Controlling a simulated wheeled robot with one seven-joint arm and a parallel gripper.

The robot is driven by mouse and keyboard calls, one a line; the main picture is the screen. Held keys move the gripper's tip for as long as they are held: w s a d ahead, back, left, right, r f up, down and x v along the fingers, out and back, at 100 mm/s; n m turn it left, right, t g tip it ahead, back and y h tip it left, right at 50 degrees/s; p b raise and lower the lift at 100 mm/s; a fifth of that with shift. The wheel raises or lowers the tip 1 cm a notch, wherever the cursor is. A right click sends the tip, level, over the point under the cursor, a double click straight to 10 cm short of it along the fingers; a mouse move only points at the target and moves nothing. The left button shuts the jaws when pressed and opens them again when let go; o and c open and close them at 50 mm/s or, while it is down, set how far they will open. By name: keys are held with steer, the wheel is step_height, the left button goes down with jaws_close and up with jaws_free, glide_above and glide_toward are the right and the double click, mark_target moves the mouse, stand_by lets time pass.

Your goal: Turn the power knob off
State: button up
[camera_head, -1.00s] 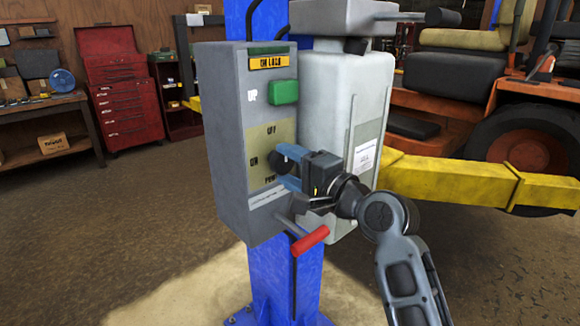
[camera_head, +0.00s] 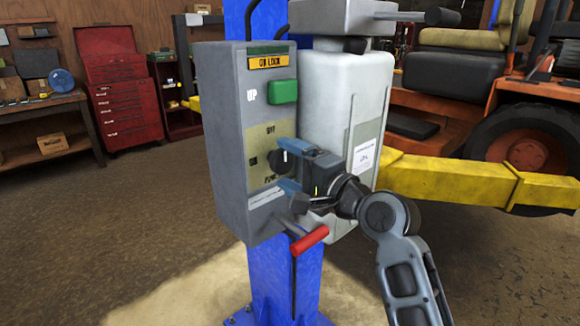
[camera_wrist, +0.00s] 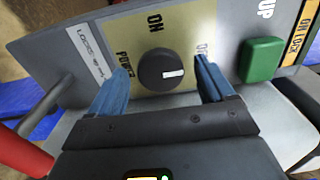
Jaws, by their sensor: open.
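The power knob (camera_wrist: 160,64) is round and black with a white mark, on a tan plate. It also shows in the head view (camera_head: 271,157), partly hidden by my gripper. In the wrist view the white mark points right, toward the OFF label (camera_wrist: 203,52); in the head view it points up, toward OFF. My gripper (camera_wrist: 163,80) is open. Its blue fingers stand on either side of the knob with visible gaps. In the head view my gripper (camera_head: 291,166) is at the panel's front, fingers above and below.
The grey control box (camera_head: 228,150) is on a blue post (camera_head: 270,275). A green UP button (camera_head: 284,91) is above the knob. A red-handled lever (camera_head: 309,240) sticks out below. A pale grey housing (camera_head: 325,95) stands close at the right.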

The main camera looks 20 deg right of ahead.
steer(key=b+v, duration=0.1)
steer(key=v, duration=0.6)
steer(key=shift+s+b, duration=0.3)
steer(key=shift+b, duration=0.05)
steer(key=shift+d, duration=0.1)
steer(key=s+f+n+g+h, duration=0.1)
steer(key=s+f+n+h, duration=0.35)
steer(key=s+f, duration=1.25)
steer(key=s+a+n+g+h, duration=0.1)
steer(key=s+n, duration=0.9)
steer(key=s, duration=1.4)
steer(key=shift+s+a+r, duration=0.15)
steer(key=shift+a+r, duration=0.35)
steer(key=shift+a, duration=0.25)
